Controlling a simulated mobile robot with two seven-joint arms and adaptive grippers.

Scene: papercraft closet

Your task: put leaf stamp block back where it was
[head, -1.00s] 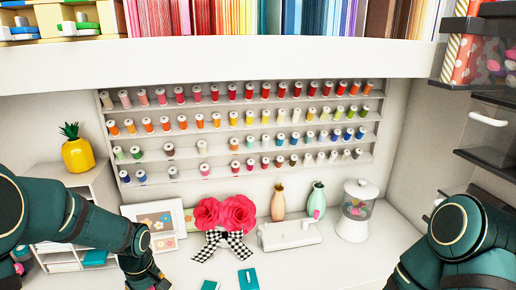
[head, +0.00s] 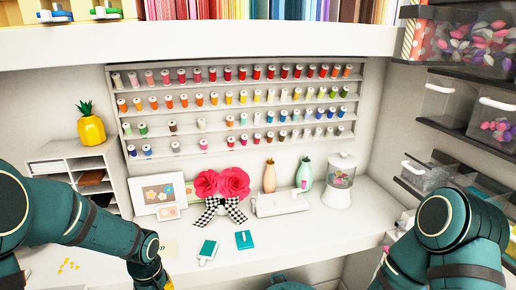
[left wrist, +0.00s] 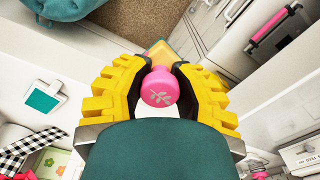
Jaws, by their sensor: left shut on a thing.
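The leaf stamp block (left wrist: 160,88) shows in the left wrist view as a pink round knob with a pale leaf mark. My left gripper (left wrist: 160,66), with yellow ridged fingers, is shut on it. An orange-yellow piece shows just beyond the knob; I cannot tell whether it is the block's base. In the head view the yellow left gripper (head: 152,277) is cut by the bottom edge, over the white desk (head: 235,262), and the block is not clear there. My right arm is at the right; its gripper is out of the frame.
A teal item (head: 244,240) and a teal-and-white one (head: 208,250) lie on the desk. Shelves with clear bins (head: 447,105) line the right. Bare desk lies in front.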

